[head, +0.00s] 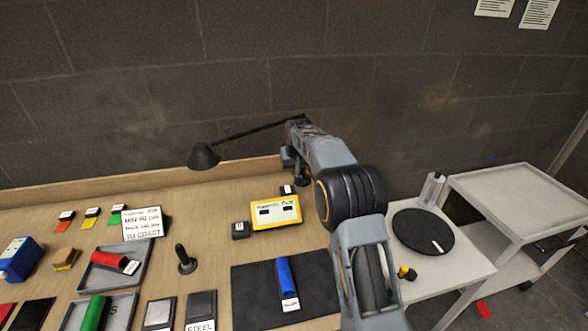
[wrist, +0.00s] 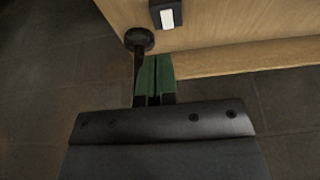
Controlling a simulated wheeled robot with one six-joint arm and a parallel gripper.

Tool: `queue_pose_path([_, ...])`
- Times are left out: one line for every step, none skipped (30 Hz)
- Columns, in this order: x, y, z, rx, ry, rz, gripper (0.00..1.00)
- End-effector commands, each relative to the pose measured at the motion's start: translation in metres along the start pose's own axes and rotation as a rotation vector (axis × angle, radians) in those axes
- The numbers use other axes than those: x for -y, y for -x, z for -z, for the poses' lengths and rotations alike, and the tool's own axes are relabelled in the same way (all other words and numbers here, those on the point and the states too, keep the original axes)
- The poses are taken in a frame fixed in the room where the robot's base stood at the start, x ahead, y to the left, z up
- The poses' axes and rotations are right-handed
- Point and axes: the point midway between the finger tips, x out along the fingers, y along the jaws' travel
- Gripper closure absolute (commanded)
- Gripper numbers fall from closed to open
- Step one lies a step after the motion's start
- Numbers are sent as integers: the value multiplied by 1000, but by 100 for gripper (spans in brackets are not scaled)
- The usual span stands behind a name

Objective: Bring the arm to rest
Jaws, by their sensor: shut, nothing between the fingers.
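My gripper (wrist: 157,58) shows in the wrist view with its two green fingers shut together and nothing between them. It is over the wooden table's back edge, with dark floor below. In the head view my arm reaches up and away from the front right of the table toward the back wall. The gripper's fingertips cannot be made out clearly there. A small black block with a white label (wrist: 167,14) is ahead of the fingers in the wrist view, apart from them.
A black lamp (head: 204,156) stands along the back edge, its arm reaching close to mine. A yellow-framed box (head: 275,212), blue cylinder (head: 286,277), black peg (head: 185,260) and grey trays (head: 137,252) occupy the table. A white side table (head: 455,262) with a black disc (head: 423,231) stands right.

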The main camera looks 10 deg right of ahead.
Motion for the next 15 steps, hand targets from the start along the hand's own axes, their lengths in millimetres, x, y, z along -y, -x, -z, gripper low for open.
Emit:
queue_pose_path([0,0,1,-4,-1,0,100])
queue_pose_path([0,-3,-2,2,-1,0,100])
queue_pose_path([0,-7,-6,14,-1,0,100])
queue_pose_path([0,-12,-11,29,-2,0,100])
queue_pose_path([0,-18,-18,48,-2,0,100])
queue_pose_path([0,-25,-31,79,-2,0,100])
queue_pose_path([0,-26,-42,98,-3,0,100])
queue_pose_path([0,-24,-53,117,-3,0,100])
queue_pose_path([0,-17,-69,137,-3,-1,100])
queue_pose_path([1,-10,-82,149,-3,-1,100])
queue_pose_path([1,-1,-96,160,-3,-1,100])
queue_pose_path([2,12,-115,169,-3,-1,100])
queue_pose_path([2,23,-130,175,-3,-1,100])
queue_pose_path([2,33,-144,178,-3,-2,100])
queue_pose_path([2,45,-164,183,-3,-2,100])
